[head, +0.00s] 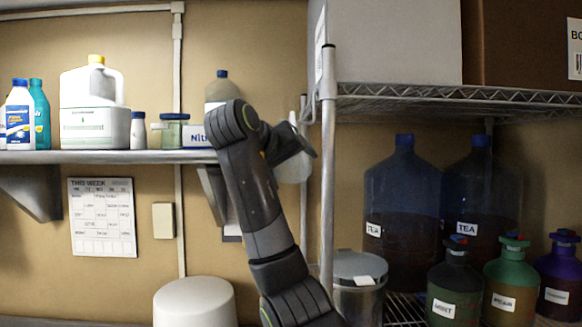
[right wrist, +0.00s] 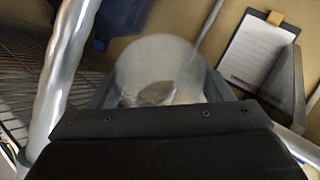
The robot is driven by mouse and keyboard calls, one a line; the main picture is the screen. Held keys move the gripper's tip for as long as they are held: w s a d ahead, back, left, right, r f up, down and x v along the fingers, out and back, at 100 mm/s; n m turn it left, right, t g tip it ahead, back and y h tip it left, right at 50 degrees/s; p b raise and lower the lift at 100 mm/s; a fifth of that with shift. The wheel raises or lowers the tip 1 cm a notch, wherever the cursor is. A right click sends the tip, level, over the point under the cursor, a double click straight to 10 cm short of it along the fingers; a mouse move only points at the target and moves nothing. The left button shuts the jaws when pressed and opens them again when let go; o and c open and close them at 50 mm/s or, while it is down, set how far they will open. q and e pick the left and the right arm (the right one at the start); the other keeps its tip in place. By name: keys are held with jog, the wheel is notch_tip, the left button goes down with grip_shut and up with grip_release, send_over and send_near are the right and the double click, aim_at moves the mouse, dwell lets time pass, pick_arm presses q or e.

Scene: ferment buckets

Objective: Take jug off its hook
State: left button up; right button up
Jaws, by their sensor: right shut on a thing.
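The jug (head: 293,168) is a pale, translucent vessel, mostly hidden behind my right gripper (head: 290,145) in the head view. It is beside the metal post at the left end of the wire rack. My right gripper is shut on it. In the right wrist view the jug (right wrist: 158,62) shows as a cloudy round shape just beyond the dark gripper body, its opening and contents blurred. The hook cannot be made out clearly, so I cannot tell whether the jug still touches it. My left gripper is not in view.
The rack post (head: 327,170) stands close right of the gripper. A wall shelf (head: 100,157) with bottles is at left. Big tea jugs (head: 402,190), smaller bottles (head: 510,280) and a lidded bin (head: 360,285) are at right. A clipboard (right wrist: 258,55) hangs on the wall.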

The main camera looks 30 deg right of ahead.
jog(key=shift+r+b, duration=0.2)
jog(key=shift+b, duration=0.1)
jog(key=s+a+f+b, duration=0.1)
jog(key=s+a+b, duration=0.1)
jog(key=a+b, duration=0.6)
jog(key=s+a+f+b, duration=0.1)
jog(key=s+a+b, duration=0.1)
jog(key=a+b, duration=0.7)
jog(key=shift+s+a, duration=0.2)
jog(key=shift+a, duration=0.8)
